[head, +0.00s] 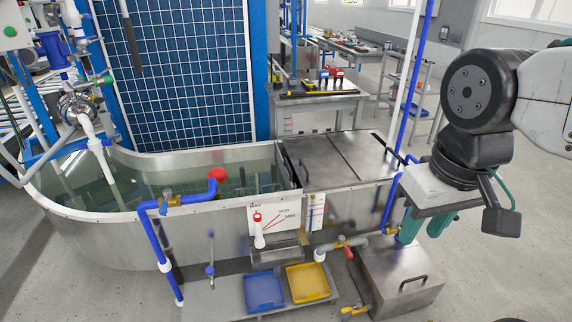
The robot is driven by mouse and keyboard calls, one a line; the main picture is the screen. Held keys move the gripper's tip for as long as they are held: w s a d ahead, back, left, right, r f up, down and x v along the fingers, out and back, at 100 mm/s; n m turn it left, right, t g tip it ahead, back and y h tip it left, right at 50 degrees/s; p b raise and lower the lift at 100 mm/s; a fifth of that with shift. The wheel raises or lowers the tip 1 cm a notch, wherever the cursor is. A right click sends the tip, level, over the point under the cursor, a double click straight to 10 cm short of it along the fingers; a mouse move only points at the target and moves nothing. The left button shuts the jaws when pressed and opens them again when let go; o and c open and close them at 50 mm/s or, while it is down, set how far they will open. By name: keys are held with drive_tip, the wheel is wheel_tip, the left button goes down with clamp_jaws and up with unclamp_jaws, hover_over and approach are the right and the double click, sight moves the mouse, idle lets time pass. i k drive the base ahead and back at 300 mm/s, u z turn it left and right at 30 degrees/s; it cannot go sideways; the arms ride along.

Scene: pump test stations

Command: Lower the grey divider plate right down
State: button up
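A steel water tank (110,207) with a rounded left end fills the left and middle of the head view. A narrow dark upright edge (291,166) crosses the tank where the open water meets the steel covers (340,158). It may be the divider plate, but its height and lower part cannot be made out. My gripper (425,229) hangs at the right, pointing down, beyond the tank's right end. Its two teal fingers are apart with nothing visible between them. It is well away from the dark edge and touches nothing that I can see.
A blue tray (264,291) and a yellow tray (308,282) lie on a low shelf in front. A steel box (399,278) stands below my gripper. A workbench (318,105) is behind.

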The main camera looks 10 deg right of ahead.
sight(287, 178)
drive_tip(key=u, duration=0.6)
drive_tip(key=i, duration=1.5)
drive_tip(key=z, duration=0.6)
